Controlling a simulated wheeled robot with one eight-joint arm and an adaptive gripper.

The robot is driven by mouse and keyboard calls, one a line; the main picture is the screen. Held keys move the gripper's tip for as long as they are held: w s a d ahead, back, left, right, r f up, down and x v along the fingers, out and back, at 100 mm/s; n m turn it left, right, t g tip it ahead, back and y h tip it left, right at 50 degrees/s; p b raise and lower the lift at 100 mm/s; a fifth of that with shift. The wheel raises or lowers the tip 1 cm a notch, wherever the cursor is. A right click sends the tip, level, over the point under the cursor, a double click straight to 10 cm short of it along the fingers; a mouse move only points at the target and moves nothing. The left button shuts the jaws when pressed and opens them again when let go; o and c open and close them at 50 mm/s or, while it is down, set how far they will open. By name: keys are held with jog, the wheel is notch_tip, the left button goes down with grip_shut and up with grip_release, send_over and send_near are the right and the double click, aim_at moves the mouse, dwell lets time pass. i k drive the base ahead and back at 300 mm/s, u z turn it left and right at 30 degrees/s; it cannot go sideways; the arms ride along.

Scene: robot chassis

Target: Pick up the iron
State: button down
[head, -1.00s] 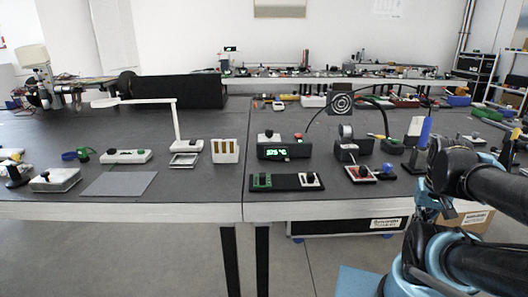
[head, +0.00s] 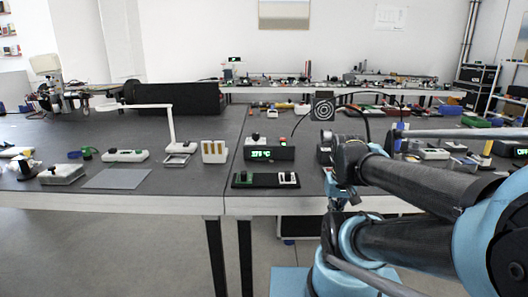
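I cannot make out the iron for sure. A dark station with a green lit display (head: 270,153) stands on the table right of the middle, and a thin black cable (head: 362,112) arcs to the right near it. The cable's far end is hidden behind my arm. A dark stand (head: 325,150) beside the station is mostly covered by my arm. My folded arm fills the right side of the head view. I cannot see my gripper's fingertips.
A dark board with two modules (head: 265,180) lies at the front edge of the table (head: 215,192). A white lamp (head: 171,125), a white holder with slots (head: 214,152) and a grey mat (head: 117,179) are to the left. Crowded benches stand behind.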

aim_at(400, 125)
jog(key=z, duration=2.05)
jog(key=k, duration=1)
jog(key=z, duration=0.1)
